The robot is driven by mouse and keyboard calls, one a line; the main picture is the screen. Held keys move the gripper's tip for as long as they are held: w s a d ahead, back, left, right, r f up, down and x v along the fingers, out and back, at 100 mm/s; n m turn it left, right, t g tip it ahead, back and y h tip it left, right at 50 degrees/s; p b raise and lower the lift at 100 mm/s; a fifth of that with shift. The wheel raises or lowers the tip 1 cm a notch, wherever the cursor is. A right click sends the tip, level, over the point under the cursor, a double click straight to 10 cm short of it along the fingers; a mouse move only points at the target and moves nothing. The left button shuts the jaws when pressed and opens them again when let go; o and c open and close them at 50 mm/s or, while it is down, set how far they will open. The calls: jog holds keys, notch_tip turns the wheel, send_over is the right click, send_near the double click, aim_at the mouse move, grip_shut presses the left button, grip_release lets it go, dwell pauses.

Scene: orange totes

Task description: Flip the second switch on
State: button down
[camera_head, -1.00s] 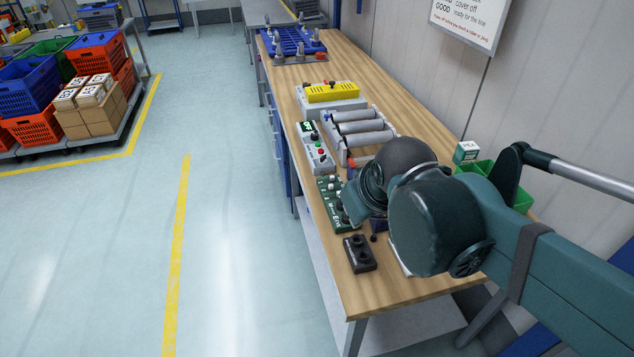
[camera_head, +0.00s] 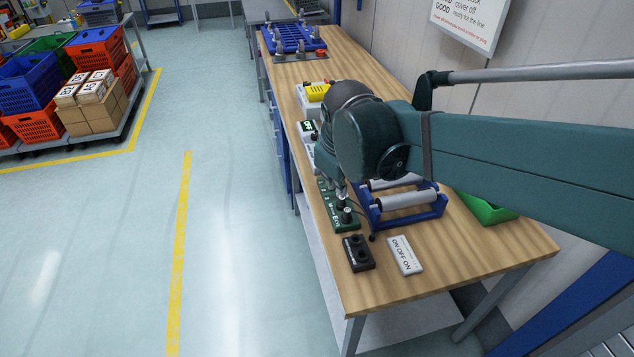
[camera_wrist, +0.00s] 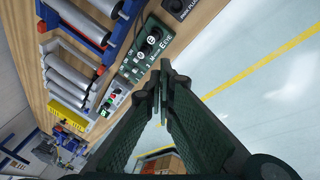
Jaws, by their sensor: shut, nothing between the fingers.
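A green switch panel (camera_head: 345,221) with several small round-topped switches lies along the left edge of the bench. My arm hides its far part in the head view. In the wrist view the panel (camera_wrist: 158,31) shows upper middle, with switches in a row. My gripper (camera_wrist: 163,92) is shut and empty, its tips just beside the panel's edge in that view; I cannot tell whether they touch a switch. In the head view my gripper (camera_head: 342,193) points down over the panel. I cannot read which switches are on.
A black socket block (camera_head: 358,252) and a white "ON OFF ON" label (camera_head: 405,255) lie at the near end. A grey button box (camera_wrist: 113,100) sits past the panel. Front bench corner is clear.

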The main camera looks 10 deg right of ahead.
aim_at(321, 189)
jog(key=w+a+f+n+g+h+p, duration=0.1)
jog(key=w+a+f+n+p, duration=0.1)
jog(key=w, duration=0.4)
jog(key=w+a+f+n+g+h+p, duration=0.1)
jog(key=w+a+f+n+p, duration=0.2)
jog(key=w, duration=0.4)
jog(key=w+a+f+n+g+h+p, duration=0.1)
jog(key=w+a+f+n+g+p, duration=0.1)
jog(key=w, duration=0.5)
jog(key=shift+a+f+n+p, duration=0.45)
jog(key=shift+f+n+p, duration=0.35)
jog(key=shift+f+n, duration=0.8)
jog(key=shift+w+r+n, duration=0.1)
jog(key=shift+r+n, duration=0.2)
jog(key=shift+f, duration=0.1)
jog(key=x, duration=0.3)
jog(key=d+x, duration=0.1)
jog(key=x, duration=0.3)
jog(key=d+x, duration=0.1)
jog(key=x, duration=0.2)
jog(key=shift+d, duration=1.05)
jog(key=shift+d, duration=0.15)
